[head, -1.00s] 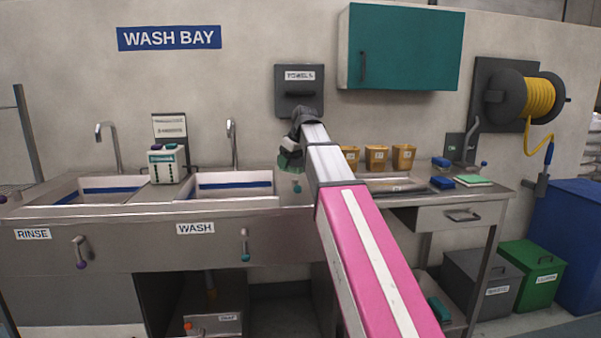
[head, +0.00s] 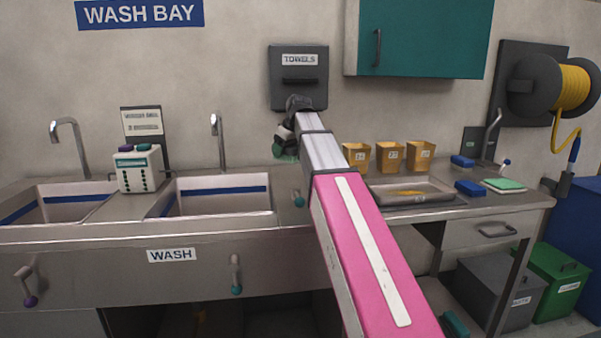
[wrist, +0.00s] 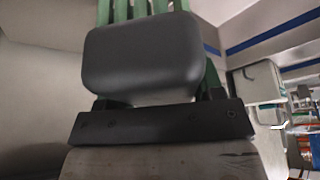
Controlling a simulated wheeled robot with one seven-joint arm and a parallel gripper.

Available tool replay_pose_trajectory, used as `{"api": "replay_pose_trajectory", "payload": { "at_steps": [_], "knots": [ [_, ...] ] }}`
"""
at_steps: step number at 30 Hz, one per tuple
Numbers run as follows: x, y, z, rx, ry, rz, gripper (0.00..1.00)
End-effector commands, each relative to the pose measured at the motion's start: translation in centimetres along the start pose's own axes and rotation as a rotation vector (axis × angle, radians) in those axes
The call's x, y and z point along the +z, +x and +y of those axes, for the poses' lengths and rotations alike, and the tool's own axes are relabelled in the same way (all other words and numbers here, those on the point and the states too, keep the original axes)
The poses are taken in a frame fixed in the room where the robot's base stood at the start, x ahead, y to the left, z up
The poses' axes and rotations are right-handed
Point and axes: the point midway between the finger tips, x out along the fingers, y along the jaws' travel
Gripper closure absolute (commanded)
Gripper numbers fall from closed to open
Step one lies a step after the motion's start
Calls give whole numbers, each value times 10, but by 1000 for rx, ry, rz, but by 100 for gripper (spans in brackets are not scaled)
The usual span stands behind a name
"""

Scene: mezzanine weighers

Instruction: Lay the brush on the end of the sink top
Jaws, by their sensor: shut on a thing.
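I cannot tell which of these belong to the brush. The held thing appears clear of the sink top.
The wash basin (head: 220,196) lies left of my gripper, with a tap (head: 217,140) behind. A teal knob-like item (head: 298,200) is just below. A towel dispenser (head: 298,78) hangs above. Right are a metal tray (head: 440,197), yellow tubs (head: 389,157) and blue blocks (head: 470,188).

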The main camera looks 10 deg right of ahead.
Motion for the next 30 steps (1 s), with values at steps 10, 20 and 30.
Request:
{"api": "replay_pose_trajectory", "payload": {
  "at_steps": [10,20,30],
  "knots": [
    [14,38,71,-1,2,-2,73],
    [23,59,106,0,-1,0,73],
    [38,91,106,-1,0,-1,73]
  ]
}}
